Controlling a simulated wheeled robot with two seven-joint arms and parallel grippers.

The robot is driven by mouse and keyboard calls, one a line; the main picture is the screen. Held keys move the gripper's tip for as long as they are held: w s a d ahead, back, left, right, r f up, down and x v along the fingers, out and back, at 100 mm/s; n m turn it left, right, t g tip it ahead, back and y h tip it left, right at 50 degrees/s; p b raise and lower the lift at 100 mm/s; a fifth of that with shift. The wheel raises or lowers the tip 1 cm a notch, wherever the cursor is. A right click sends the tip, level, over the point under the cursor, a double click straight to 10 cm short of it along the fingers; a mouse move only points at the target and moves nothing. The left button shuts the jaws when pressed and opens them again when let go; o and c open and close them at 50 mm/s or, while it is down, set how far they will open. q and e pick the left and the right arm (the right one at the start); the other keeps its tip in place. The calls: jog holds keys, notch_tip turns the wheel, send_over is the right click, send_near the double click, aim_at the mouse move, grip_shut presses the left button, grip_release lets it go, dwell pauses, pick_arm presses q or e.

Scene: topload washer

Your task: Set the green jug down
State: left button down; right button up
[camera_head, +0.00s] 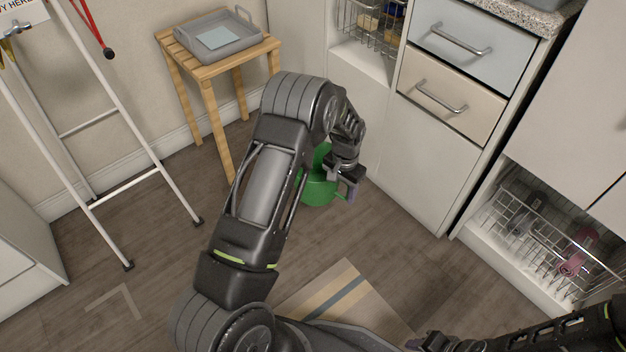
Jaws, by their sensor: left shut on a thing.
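The green jug (317,191) is in the middle of the head view, partly hidden behind my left arm and gripper. My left gripper (346,182) is at the jug's right side and shut on it. The jug looks roughly upright. I cannot tell whether its bottom touches the floor. My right gripper (432,342) shows only in part at the bottom edge, far from the jug, and its fingers are not clear.
A wooden stand (213,70) with a grey tray (213,36) is behind the jug, left. Cabinets with drawers (455,88) stand right. A wire basket (545,240) is low at the right. A white rack (110,125) stands left. A striped mat (345,292) lies on the floor.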

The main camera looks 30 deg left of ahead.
pick_arm(q)
jog(key=w+d+r, duration=0.1)
jog(key=d+r, duration=0.2)
jog(key=r, duration=0.5)
jog(key=w+d+r+n, duration=0.1)
jog(key=w+d+r, duration=0.1)
jog(key=r, duration=0.7)
jog(key=w+d+r, duration=0.1)
jog(key=d+r, duration=0.3)
jog(key=r, duration=0.5)
jog(key=shift+w+d, duration=0.2)
jog(key=shift+d, duration=0.05)
jog(key=shift+r, duration=0.1)
